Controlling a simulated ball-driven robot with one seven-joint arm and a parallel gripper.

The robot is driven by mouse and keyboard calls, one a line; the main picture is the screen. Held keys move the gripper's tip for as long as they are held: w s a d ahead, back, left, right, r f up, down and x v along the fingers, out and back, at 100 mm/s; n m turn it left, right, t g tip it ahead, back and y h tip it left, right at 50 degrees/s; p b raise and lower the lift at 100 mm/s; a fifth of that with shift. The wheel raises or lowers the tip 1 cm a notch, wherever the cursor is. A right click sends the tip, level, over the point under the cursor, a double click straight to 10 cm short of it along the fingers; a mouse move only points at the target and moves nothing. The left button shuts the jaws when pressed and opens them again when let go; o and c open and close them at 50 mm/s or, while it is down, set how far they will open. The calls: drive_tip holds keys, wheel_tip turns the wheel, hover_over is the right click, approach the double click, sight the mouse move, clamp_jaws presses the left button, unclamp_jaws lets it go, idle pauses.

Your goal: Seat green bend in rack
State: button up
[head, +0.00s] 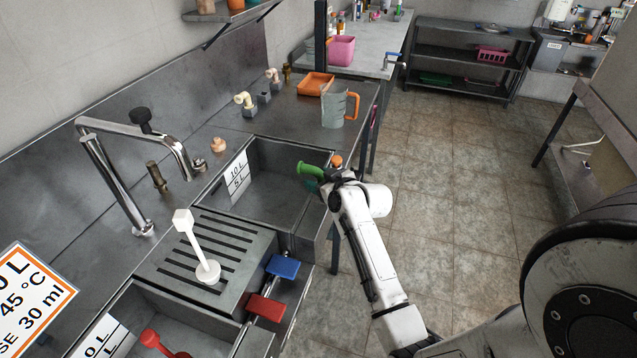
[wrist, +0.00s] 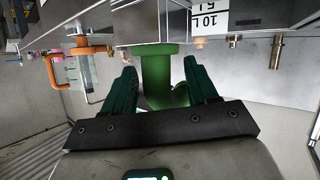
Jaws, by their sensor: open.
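The green bend (head: 309,170) shows in the head view over the right rim of the far sink basin, at the end of my arm. In the wrist view the green bend (wrist: 157,75) is between the two dark green fingers of my gripper (wrist: 162,85). The fingers are apart; whether either touches the bend I cannot tell. In the head view my gripper (head: 323,186) is partly hidden by its wrist. Small grey blocks stand on the far counter, one with a cream bend (head: 245,101) on it and one bare block (head: 264,97); I cannot tell whether these are the rack.
A clear jug (head: 334,106) with an orange handle and an orange tray (head: 315,84) stand beyond the basin. A tall tap (head: 110,175) rises at left. A white brush-like tool (head: 197,245) stands on the slotted drainer (head: 232,232). Open floor lies right.

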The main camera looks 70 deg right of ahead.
drive_tip(key=shift+x, duration=0.85)
clamp_jaws()
